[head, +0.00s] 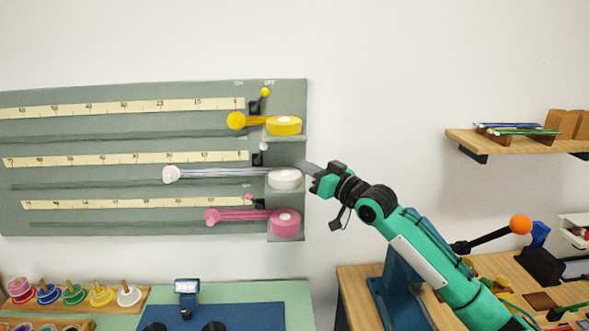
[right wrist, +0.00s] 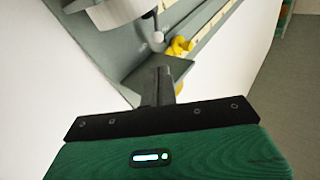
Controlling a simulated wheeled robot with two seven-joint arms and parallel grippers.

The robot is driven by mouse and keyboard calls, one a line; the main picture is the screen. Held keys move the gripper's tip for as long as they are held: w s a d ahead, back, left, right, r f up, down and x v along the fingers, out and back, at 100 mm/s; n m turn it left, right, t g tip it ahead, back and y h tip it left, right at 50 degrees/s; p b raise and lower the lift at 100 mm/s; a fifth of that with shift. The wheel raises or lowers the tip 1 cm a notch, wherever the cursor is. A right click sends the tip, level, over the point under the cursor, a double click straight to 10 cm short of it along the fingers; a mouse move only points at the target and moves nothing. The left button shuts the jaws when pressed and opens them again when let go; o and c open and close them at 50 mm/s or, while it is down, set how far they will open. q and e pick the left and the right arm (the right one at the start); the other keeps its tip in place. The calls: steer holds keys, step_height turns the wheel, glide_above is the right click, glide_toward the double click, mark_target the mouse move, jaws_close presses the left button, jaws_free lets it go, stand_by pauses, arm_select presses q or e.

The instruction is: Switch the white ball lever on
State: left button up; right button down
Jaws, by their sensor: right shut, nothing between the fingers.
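The white ball lever (head: 264,146) is a small white ball on a short dark stem, on the grey wall panel just above the white spool (head: 286,178). Its ball leans to the right, the side marked OFF on the top row. In the right wrist view, the white ball (right wrist: 155,39) shows beyond my fingertips, with the white spool (right wrist: 115,12) at upper left. My right gripper (head: 306,167) is at the panel's right edge, beside the white spool and a little below and right of the ball. Its fingers (right wrist: 160,84) are shut and empty. My left gripper is out of view.
A yellow ball lever (head: 265,92) and yellow spool (head: 284,125) sit above, a pink ball lever (head: 249,196) and pink spool (head: 285,221) below. Small ledges jut out under the spools. A wooden shelf (head: 480,140) hangs at right. The wall between panel and shelf is bare.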

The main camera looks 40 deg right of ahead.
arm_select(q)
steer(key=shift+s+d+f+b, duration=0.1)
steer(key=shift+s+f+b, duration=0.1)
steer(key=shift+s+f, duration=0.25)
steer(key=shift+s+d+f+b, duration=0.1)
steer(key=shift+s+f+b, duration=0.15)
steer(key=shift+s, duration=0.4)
arm_select(e)
steer(key=v, duration=0.3)
steer(key=shift+s+r, duration=0.1)
steer(key=shift+r, duration=0.15)
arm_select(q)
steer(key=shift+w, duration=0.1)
